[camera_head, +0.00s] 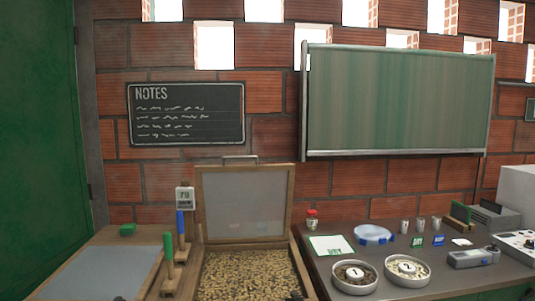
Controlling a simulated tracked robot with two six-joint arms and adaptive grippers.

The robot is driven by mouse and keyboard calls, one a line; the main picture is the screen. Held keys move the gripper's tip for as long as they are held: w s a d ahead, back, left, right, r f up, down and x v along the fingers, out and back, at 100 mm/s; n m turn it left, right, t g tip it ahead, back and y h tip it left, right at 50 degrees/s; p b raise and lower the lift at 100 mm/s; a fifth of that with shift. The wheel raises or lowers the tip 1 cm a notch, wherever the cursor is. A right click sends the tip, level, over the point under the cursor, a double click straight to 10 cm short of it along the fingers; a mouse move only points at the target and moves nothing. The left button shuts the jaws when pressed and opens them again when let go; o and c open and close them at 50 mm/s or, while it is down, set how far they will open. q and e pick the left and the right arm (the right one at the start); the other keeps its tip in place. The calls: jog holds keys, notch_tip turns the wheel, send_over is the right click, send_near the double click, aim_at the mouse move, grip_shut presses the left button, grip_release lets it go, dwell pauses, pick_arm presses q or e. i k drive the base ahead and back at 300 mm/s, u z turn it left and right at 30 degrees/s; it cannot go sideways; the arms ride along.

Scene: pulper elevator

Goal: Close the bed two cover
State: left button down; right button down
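A wooden-framed cover (243,203) with a pale grey panel stands open, nearly upright, at the back of a wooden bed. A metal handle (240,158) is on its top edge. The bed below it (250,275) is full of light brown beans or grains. To its left, a second wooden bed has a flat blue-grey cover (105,275) lying over it. No number is readable on either bed, so I cannot tell from marks which is bed two. Neither of my grippers shows clearly; only small dark bits appear at the bottom edge.
Blue (180,224) and green (168,247) upright handles and a small display (185,198) stand between the beds. A dark table (320,268) at right holds two round bean dishes (354,277) (407,270), a blue-rimmed dish (374,234) and instruments. A brick wall stands behind.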

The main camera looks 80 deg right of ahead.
aim_at(291, 167)
jog(key=k, duration=0.85)
jog(key=u, duration=2.5)
jog(key=i, duration=0.1)
jog(key=z, duration=4.05)
jog(key=i, duration=1.05)
jog(key=u, duration=0.05)
